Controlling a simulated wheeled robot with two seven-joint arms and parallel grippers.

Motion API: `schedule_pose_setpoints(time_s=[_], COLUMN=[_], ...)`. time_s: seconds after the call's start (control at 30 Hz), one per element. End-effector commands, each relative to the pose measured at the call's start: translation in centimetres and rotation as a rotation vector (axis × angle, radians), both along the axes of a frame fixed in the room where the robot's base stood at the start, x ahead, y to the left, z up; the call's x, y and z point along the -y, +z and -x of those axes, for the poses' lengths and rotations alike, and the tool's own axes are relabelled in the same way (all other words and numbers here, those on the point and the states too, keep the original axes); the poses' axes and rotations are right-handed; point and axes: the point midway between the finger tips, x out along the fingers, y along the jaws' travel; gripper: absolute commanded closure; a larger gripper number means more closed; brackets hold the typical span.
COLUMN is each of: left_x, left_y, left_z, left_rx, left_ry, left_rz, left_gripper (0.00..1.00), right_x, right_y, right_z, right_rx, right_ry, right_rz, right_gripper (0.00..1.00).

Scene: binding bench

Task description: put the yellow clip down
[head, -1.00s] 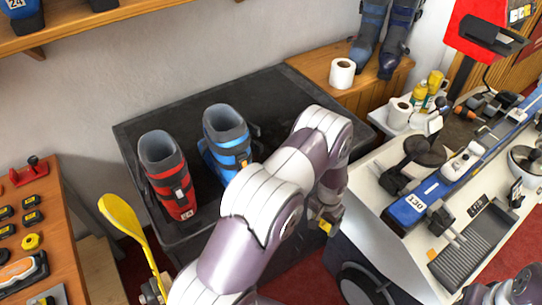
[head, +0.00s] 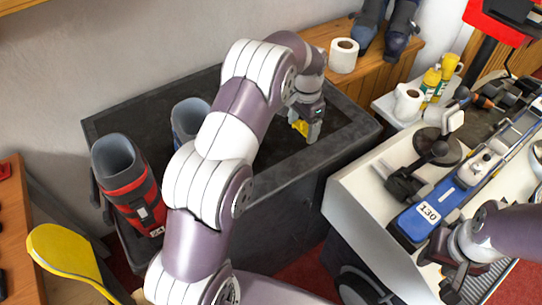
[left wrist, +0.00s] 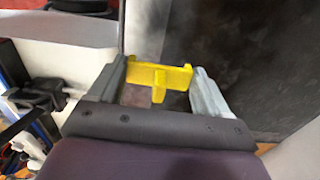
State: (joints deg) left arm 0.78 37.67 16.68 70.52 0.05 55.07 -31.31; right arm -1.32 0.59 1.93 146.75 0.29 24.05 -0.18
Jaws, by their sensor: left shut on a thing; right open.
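The yellow clip (head: 299,127) is held at the tip of my left gripper (head: 309,130), over the right part of the black cart top (head: 345,135). In the left wrist view the yellow clip (left wrist: 162,78) sits between the two grey fingers of my left gripper (left wrist: 163,80), which is shut on it. I cannot tell whether the clip touches the surface.
A red boot (head: 138,195) and a blue boot (head: 188,118), partly behind my left arm, stand on the left of the cart top. The cart top around my left gripper is clear. A white bench (head: 350,195) with a blue machine (head: 425,215) stands to the right.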

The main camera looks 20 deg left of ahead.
Motion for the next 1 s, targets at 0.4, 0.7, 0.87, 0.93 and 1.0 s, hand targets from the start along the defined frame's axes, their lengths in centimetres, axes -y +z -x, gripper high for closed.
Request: schedule_pose_setpoints(time_s=[0.4, 0.7, 0.87, 0.93, 1.0], left_x=[-5.2, -5.2, -5.2, -5.2, -5.2], left_y=[-4.8, -8.3, -8.3, -8.5, -8.4], left_z=[4.7, 4.6, 4.6, 4.6, 4.6], left_rx=[-0.003, 0.001, 0.001, 0.0, 0.0], left_ry=[0.0, 0.0, 0.0, 0.0, 0.0], left_rz=[0.001, 0.001, 0.001, 0.0, 0.0], left_gripper=[0.52, 0.52, 0.52, 0.19, 0.0], right_x=[0.0, 0.0, 0.0, 0.0, 0.0], right_y=[0.6, 1.2, 1.1, 1.0, 1.1], right_z=[-0.1, -0.1, -0.1, -0.1, 0.0], right_rx=[0.002, 0.001, 0.001, 0.001, 0.001], right_ry=[0.0, 0.0, 0.0, 0.0, 0.0], right_rz=[0.0, 0.0, 0.0, 0.0, 0.0], right_gripper=[0.57, 0.57, 0.57, 0.57, 0.57])
